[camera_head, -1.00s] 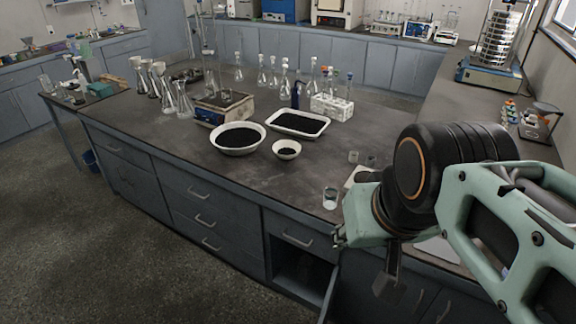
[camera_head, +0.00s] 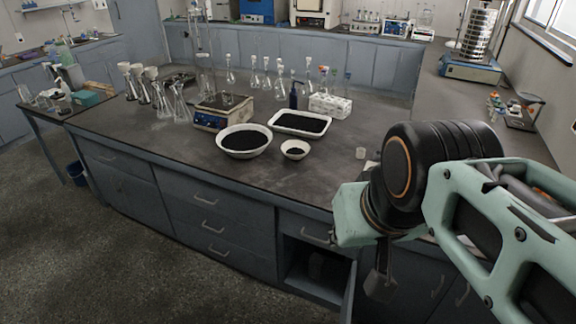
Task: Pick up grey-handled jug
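I cannot make out a grey-handled jug for certain. A small clear vessel (camera_head: 361,153) stands on the island bench (camera_head: 190,155), just left of my black and mint-green arm. The bench area where a larger clear vessel stood a second ago is now covered by my arm. My gripper (camera_head: 380,284) hangs at the lower right, in front of the bench's front face and low beside an open cupboard door. Only a dark part of it shows, and its fingers cannot be told apart. I see nothing held in it.
Black-filled bowls (camera_head: 268,141) and a white tray (camera_head: 331,130) stand mid-bench, with a balance (camera_head: 208,122), flasks (camera_head: 178,105) and a white rack (camera_head: 330,105) behind. An open cupboard (camera_head: 312,268) is below. Floor at left (camera_head: 90,270) is clear.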

